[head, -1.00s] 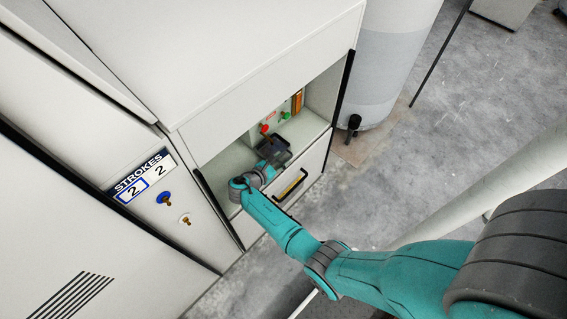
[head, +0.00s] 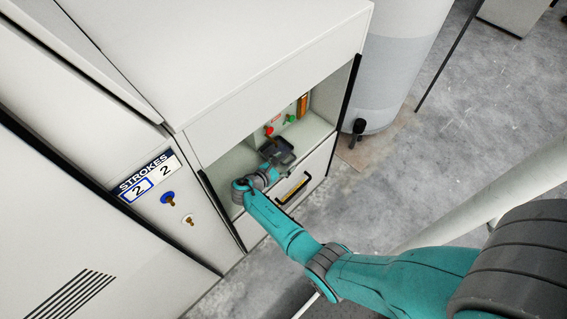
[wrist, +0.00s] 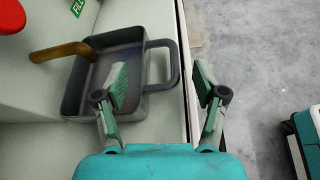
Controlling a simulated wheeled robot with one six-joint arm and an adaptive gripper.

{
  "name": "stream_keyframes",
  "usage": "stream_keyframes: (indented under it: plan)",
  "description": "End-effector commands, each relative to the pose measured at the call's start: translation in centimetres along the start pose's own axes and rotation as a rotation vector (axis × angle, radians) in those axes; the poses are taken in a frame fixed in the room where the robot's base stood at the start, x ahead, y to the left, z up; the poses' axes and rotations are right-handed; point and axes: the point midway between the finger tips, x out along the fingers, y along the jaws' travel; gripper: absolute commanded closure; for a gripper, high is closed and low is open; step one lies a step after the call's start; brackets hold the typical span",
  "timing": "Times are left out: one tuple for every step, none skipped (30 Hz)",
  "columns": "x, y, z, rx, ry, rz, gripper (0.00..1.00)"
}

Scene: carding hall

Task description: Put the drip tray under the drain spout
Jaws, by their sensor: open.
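The drip tray (wrist: 92,84) is a dark grey, shallow square pan with a loop handle on its right side in the wrist view. It sits on the floor of a cabinet recess and also shows in the head view (head: 271,151), partly hidden by my gripper. The brass drain spout (wrist: 60,51) comes in from the left, and its end hangs over the tray's left part. My gripper (wrist: 162,86) is open. Its left finger is over the tray's inside and its right finger is beyond the handle, so the fingers appear to straddle the handle without closing on it.
A drawer front with a yellow-black handle (head: 292,188) is below the recess. A pale cylinder (head: 395,70) stands to the right. The grey floor (head: 400,160) is open.

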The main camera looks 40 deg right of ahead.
Motion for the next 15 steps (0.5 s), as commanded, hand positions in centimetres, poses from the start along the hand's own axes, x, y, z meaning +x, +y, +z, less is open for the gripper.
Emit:
stream_keyframes:
  plan:
    - [-0.1,0.1,0.2,0.001,0.000,0.000,0.29]
    - [-0.1,0.1,0.4,0.002,0.000,0.001,0.29]
    - [-0.3,0.2,0.7,0.004,-0.001,0.001,0.29]
    - [-0.4,0.2,0.9,0.003,-0.001,0.001,0.29]
    - [-0.5,0.3,1.2,0.003,-0.001,0.001,0.29]
    - [-0.7,0.4,1.7,0.004,-0.001,0.001,0.29]
    - [-0.9,0.4,2.1,0.004,-0.001,0.001,0.29]
    - [-1.0,0.5,2.5,0.004,-0.001,0.001,0.29]
    - [-1.3,0.7,3.2,0.005,-0.001,0.002,0.29]
    - [-1.5,0.8,3.7,0.006,0.000,0.002,0.29]
    - [-1.7,0.8,4.1,0.005,0.000,0.002,0.29]
    - [-2.0,0.9,4.8,0.005,0.000,0.001,0.29]
    - [-2.2,1.1,5.3,0.005,-0.001,0.001,0.29]
    - [-2.4,1.2,5.8,0.005,-0.001,0.001,0.29]
    - [-2.6,1.3,6.3,0.004,-0.001,0.002,0.29]
